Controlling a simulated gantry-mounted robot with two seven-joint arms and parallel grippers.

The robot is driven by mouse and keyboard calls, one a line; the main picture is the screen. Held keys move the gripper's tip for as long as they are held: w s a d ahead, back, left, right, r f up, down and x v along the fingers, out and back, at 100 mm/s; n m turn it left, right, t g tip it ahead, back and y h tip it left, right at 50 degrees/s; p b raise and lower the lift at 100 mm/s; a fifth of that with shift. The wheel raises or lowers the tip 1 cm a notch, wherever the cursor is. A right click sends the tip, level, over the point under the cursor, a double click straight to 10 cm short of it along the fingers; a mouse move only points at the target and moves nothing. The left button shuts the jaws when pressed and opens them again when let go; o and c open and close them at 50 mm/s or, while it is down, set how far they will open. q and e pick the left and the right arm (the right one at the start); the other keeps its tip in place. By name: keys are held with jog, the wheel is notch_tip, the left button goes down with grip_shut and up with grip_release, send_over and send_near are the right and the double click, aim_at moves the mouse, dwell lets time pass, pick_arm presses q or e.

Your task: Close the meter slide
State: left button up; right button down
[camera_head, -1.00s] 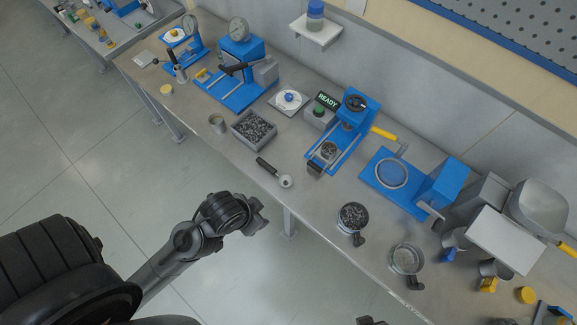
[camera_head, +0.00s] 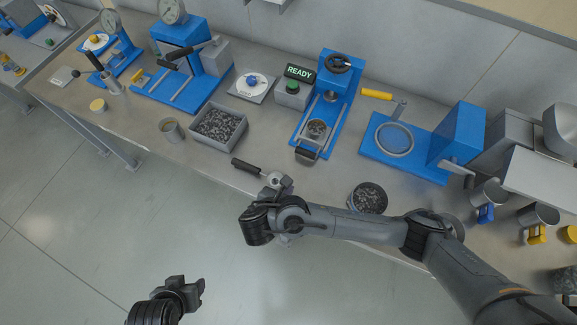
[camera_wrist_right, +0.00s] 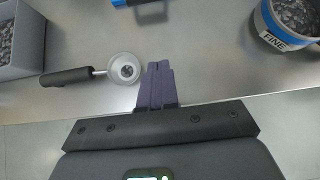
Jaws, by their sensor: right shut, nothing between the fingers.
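I cannot tell for sure which part is the meter slide. A blue station (camera_head: 337,85) with two rails, a small cup (camera_head: 317,128) and a dark front handle (camera_head: 306,154) stands beside a READY sign (camera_head: 299,72). My right gripper (camera_head: 282,183) is at the bench's front edge, close to a black-handled scoop. In the right wrist view its purple fingers (camera_wrist_right: 156,84) are together and empty, right of the scoop's bowl. My left gripper (camera_head: 196,287) is over the floor; its jaw state is unclear.
The black-handled scoop (camera_head: 246,166) lies near the front edge. A grey bin of dark pieces (camera_head: 240,136) is left of it. A filled pot (camera_head: 369,197), labelled FINE in the right wrist view (camera_wrist_right: 285,18), is to the right. Mugs (camera_head: 489,192) stand further right.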

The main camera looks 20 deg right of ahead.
jog(key=x, duration=0.3)
jog(key=w+r+b+x, duration=0.1)
jog(key=x, duration=0.6)
jog(key=shift+w+d+r, duration=0.1)
jog(key=shift+w+r, duration=0.2)
jog(key=shift+w, duration=0.1)
jog(key=shift+w+d+r, duration=0.15)
jog(key=shift+w+d, duration=0.35)
jog(key=shift+w, duration=0.1)
jog(key=shift+w+d+r, duration=0.15)
jog(key=shift+w+d, duration=0.35)
jog(key=shift+w, duration=0.05)
jog(key=shift+w+d, duration=0.3)
jog(key=shift+w, duration=0.05)
